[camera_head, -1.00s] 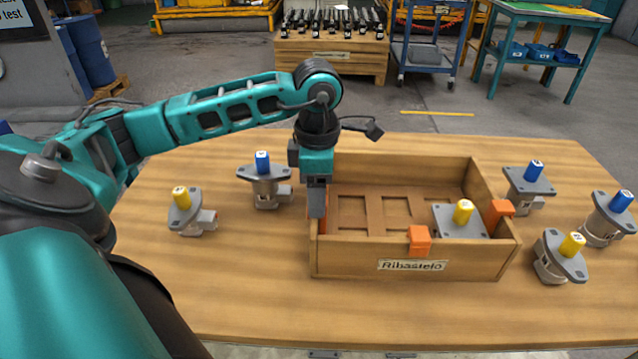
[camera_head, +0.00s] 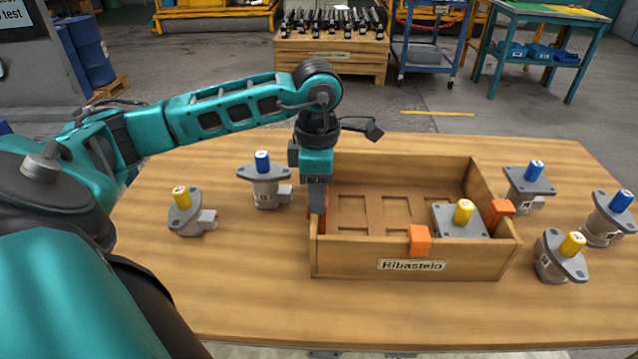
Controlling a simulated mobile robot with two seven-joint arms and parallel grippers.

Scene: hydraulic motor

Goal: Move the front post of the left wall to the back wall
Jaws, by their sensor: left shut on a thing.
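A wooden crate (camera_head: 345,258) labelled "Ribastelo" stands on the table. My left gripper (camera_head: 318,205) points straight down at the crate's left wall. It is shut on an orange post (camera_head: 323,224), which is mostly hidden by the fingers; only small bits of orange show around them. I cannot tell whether the post still touches the wall. Another orange post (camera_head: 419,240) sits on the front wall, and one (camera_head: 501,209) sits on the right wall. The back wall (camera_head: 405,168) shows no post along its visible length. My right gripper is not in view.
A motor with a yellow shaft (camera_head: 460,221) sits inside the crate at the right. Two motors (camera_head: 266,187) (camera_head: 187,213) stand left of the crate, and several more (camera_head: 561,257) stand to its right. The table in front of the crate is clear.

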